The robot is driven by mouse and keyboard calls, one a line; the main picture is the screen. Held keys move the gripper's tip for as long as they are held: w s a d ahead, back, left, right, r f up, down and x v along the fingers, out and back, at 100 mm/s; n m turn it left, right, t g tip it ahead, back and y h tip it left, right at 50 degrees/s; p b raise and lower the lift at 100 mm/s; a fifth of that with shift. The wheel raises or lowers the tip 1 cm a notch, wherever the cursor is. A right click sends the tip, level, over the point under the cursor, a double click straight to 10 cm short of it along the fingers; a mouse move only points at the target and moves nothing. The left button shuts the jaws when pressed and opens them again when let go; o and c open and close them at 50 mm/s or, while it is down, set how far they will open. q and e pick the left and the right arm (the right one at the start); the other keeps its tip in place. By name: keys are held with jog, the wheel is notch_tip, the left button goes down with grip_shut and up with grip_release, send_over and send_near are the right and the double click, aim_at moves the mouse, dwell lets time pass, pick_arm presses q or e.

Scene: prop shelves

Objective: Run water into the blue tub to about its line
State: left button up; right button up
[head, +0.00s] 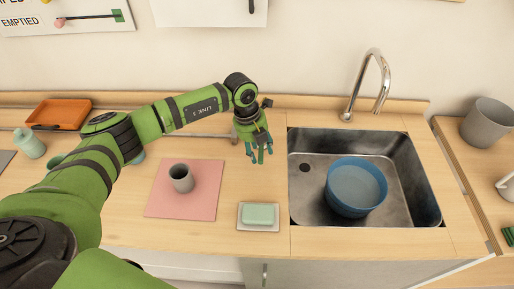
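The blue tub (341,203) stands upright in the right part of the metal sink (314,141). A paler blue, flat surface shows inside it, which looks like water; I cannot make out a fill line. The chrome tap (384,90) rises behind the sink with its spout curving forward. No stream shows below the spout. My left gripper (260,158) is left of the sink, above the counter, pointing down with its fingers apart and nothing between them. It is apart from both tub and tap. My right gripper is out of view.
A grey cup (181,179) stands on a pink mat (207,200). A green sponge or soap bar (258,214) lies on a pale dish (259,228) near the sink. An orange tray (60,113) is at the back left. A grey pot (487,122) stands on the right counter.

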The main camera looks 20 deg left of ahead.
pick_arm(q)
jog(key=shift+r, duration=0.1)
jog(key=shift+a+r, duration=0.1)
jog(key=shift+r, duration=0.2)
notch_tip(320, 180, up, 11)
jog(key=a, duration=0.2)
jog(key=shift+s, duration=0.45)
